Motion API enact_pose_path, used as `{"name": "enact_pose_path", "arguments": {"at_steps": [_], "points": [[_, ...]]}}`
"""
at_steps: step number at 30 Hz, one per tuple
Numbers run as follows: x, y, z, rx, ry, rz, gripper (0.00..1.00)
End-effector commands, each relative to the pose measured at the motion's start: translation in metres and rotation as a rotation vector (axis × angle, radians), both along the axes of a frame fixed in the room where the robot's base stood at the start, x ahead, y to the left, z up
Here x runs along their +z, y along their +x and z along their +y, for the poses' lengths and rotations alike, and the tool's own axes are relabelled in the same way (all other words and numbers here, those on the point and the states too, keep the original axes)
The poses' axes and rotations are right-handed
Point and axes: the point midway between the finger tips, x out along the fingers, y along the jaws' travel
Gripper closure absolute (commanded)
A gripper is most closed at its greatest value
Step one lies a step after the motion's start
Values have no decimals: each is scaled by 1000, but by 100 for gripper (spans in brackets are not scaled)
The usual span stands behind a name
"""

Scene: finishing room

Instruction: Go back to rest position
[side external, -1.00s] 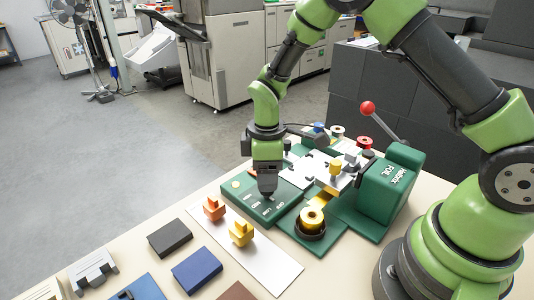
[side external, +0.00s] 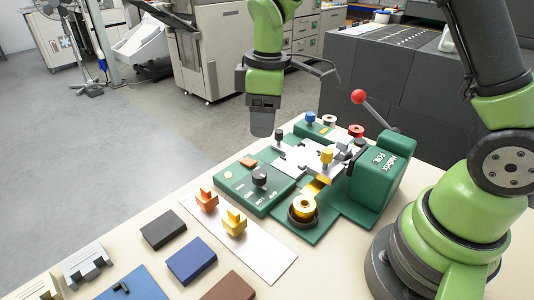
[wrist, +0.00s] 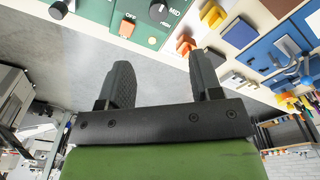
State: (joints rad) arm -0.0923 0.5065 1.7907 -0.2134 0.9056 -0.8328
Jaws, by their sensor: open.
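My gripper (side external: 262,122) hangs in the air above and behind the green control panel (side external: 238,196) of the foil machine (side external: 378,185), clear of it. In the wrist view my gripper (wrist: 158,72) shows two dark fingers standing apart with nothing between them. The panel's black knob (side external: 260,178) stands free. In the wrist view the panel (wrist: 128,12) shows an orange switch (wrist: 127,28) beside an "OFF" label, and the knob (wrist: 158,8) next to "MID".
The red-tipped lever (side external: 358,97) rises from the machine. A foil roll (side external: 303,207) sits at its front. Orange (side external: 207,202) and yellow (side external: 234,223) blocks stand on a white strip (side external: 265,255). Dark (side external: 163,229) and blue (side external: 191,260) blocks lie at the front left.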

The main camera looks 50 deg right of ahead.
Motion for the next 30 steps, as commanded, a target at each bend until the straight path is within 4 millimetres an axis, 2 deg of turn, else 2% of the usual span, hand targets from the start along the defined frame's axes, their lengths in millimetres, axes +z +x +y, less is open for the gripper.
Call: {"name": "enact_pose_path", "arguments": {"at_steps": [1,6,12,18,21,24,30], "points": [[20,-8,-1,-61,17,-39,41],[75,-46,-5,-311,102,-156,41],[117,-102,-7,-595,236,-278,41],[131,-153,-7,-832,385,-368,41],[131,-168,-6,-908,442,-393,41],[130,-177,-6,-954,476,-405,41],[129,-181,-6,-976,492,-409,41]]}}
